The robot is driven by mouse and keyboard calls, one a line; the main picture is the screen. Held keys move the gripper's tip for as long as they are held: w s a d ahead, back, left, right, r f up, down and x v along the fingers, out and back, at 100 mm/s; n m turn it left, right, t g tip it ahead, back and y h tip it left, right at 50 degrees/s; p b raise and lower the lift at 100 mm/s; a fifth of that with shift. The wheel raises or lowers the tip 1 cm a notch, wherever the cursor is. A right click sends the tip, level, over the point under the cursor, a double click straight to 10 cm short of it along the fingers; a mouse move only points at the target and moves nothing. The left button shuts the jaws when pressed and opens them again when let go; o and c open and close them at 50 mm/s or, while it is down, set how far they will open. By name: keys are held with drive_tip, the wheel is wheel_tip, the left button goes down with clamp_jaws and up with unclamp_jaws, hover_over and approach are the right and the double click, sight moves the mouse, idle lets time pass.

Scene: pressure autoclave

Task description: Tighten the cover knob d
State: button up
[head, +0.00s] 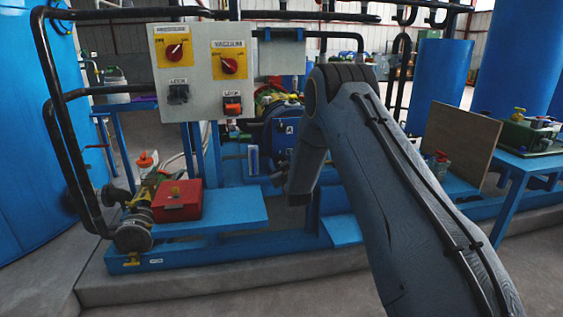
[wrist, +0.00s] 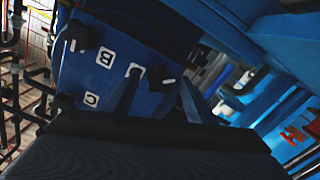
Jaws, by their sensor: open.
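The blue autoclave cover shows in the head view (head: 280,138), partly behind my arm, and close up in the wrist view (wrist: 75,75). White labels B (wrist: 105,57) and C (wrist: 91,99) are readable on it. A third label (wrist: 135,70) is partly hidden by a finger, and its letter cannot be read. Dark knobs stand at the cover's edge, one near B (wrist: 75,34) and one near C (wrist: 64,101). No label D is readable, so I cannot tell which knob is d. My gripper (wrist: 157,82) is open in front of the cover, its fingers apart with a small dark part between or beyond them.
A grey control panel (head: 206,75) with red dials stands left of the vessel. A red box (head: 177,200) sits on the blue frame (head: 220,212). A brown board (head: 450,142) and a blue table (head: 530,160) are on the right. Black pipes (head: 60,110) rise at the left.

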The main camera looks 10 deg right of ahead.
drive_tip(key=c, duration=1)
drive_tip(key=shift+c, duration=0.2)
drive_tip(key=shift+m, duration=0.3)
drive_tip(key=m, duration=0.5)
drive_tip(key=shift+d, duration=0.15)
drive_tip(key=m, duration=0.6)
drive_tip(key=shift+d+f+m, duration=0.1)
drive_tip(key=shift+m, duration=0.2)
drive_tip(key=m, duration=0.7)
drive_tip(key=shift+f+b, duration=0.1)
drive_tip(key=shift+b, duration=0.3)
drive_tip(key=m, duration=0.6)
drive_tip(key=shift+f+m, duration=0.15)
drive_tip(key=shift+m, duration=0.15)
